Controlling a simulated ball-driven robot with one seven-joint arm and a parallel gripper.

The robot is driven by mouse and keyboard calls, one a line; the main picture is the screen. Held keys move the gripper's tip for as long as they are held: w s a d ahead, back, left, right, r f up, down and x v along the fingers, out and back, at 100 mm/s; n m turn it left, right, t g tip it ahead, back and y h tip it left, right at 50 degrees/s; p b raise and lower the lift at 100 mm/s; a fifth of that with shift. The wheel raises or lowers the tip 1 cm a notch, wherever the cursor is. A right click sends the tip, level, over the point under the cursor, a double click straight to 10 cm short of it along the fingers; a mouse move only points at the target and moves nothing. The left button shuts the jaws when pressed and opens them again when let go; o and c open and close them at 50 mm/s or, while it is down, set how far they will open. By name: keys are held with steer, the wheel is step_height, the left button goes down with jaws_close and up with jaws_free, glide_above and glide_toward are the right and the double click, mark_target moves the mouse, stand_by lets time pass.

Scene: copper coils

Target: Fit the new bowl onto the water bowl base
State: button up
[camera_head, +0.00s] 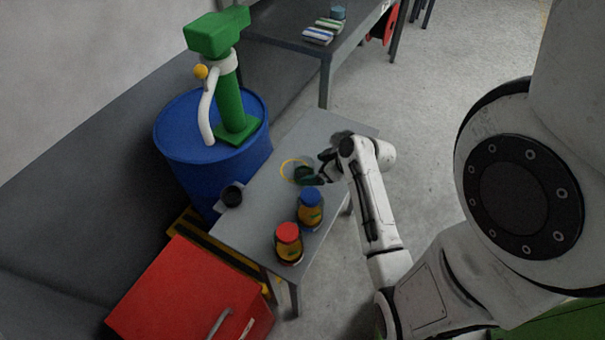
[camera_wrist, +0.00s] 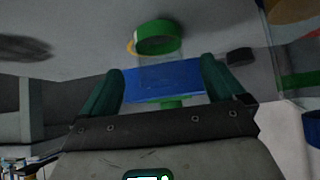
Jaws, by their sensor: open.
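My gripper (camera_head: 316,174) is open, low over the grey table, pointing left in the head view. The wrist view looks upside down and shows its two dark green fingers (camera_wrist: 160,75). A clear bowl with a green ring (camera_wrist: 158,38) stands on the table ahead of the fingers, lined up with the gap between them; I cannot tell how deep it sits between them. In the head view the bowl is hard to make out beside the gripper. A black round cup-like piece on a small grey plate (camera_head: 232,195), possibly the water bowl base, is at the table's left edge.
A yellow ring (camera_head: 288,172) lies at the bowl's spot. Jars with a blue lid (camera_head: 310,197) and a red lid (camera_head: 288,232) stand on the table (camera_head: 262,215) nearer me. A blue drum (camera_head: 190,160) carrying a green pump (camera_head: 232,100) stands left. A red cabinet (camera_head: 165,300) is at lower left.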

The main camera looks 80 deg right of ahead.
steer(key=shift+x, duration=3.15)
steer(key=c, duration=1.2)
steer(key=shift+c, duration=0.2)
